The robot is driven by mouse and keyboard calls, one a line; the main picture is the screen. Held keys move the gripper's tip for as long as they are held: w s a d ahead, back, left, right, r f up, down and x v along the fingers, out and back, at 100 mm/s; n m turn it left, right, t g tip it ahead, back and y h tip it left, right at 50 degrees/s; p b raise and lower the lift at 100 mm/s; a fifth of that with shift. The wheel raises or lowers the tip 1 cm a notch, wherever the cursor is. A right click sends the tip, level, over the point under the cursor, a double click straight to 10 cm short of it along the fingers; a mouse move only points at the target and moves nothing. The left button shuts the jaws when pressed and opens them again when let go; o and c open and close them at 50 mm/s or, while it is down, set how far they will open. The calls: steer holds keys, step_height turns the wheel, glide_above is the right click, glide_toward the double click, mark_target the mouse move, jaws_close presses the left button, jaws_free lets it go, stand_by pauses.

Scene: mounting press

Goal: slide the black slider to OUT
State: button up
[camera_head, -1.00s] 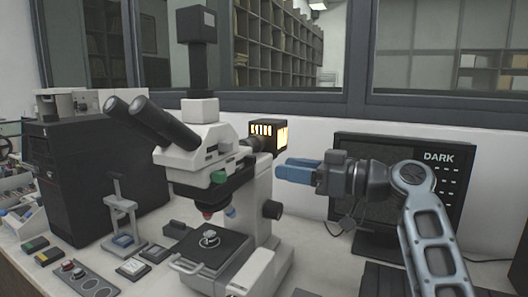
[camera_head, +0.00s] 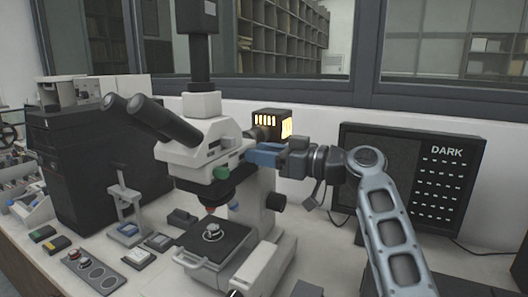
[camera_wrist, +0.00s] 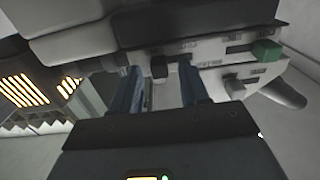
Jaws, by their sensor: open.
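The white microscope (camera_head: 190,160) stands on the bench, and its head carries the sliders. In the wrist view, a dark slider knob (camera_wrist: 158,66) sticks out of a slot between my two blue fingers. A second dark knob (camera_wrist: 234,87) sits lower right, and a green knob (camera_wrist: 266,50) is at the right; the green one also shows in the head view (camera_head: 221,172). My gripper (camera_head: 252,154) is open at the right side of the head; in the wrist view its fingers (camera_wrist: 160,72) stand apart, either side of the first knob. Contact and any OUT marking cannot be made out.
The lit lamp housing (camera_head: 272,123) is just behind and above my gripper. A dark panel marked DARK (camera_head: 440,185) stands at the right. A black box (camera_head: 95,170) stands at the left. Small blocks and holders cover the front left bench.

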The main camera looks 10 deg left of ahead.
steer(key=shift+c, duration=0.3)
jaws_close()
stand_by(0.3)
